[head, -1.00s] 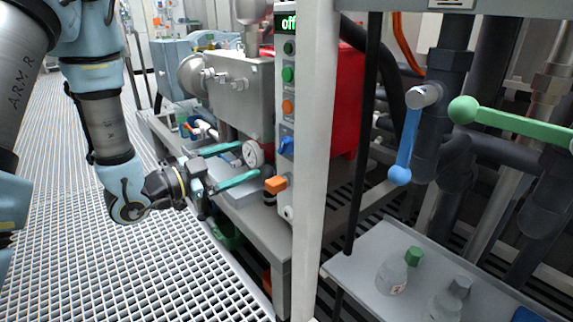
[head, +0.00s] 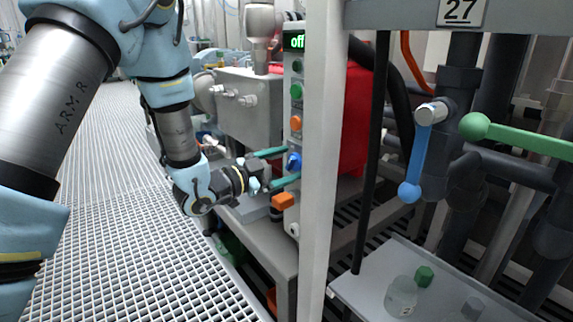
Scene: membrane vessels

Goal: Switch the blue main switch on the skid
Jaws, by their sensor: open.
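The blue main switch (head: 294,162) is a small blue knob on the narrow control panel of the skid, below an orange button and above an orange block-shaped part. Whether the fingertips touch the switch or the panel cannot be told.
Green (head: 296,91) and orange (head: 295,123) buttons sit above the switch. The orange block (head: 283,201) protrudes just below the lower finger. A white post (head: 322,180) stands right of the panel. A blue-handled valve (head: 416,160) and a bottle (head: 401,296) are further right.

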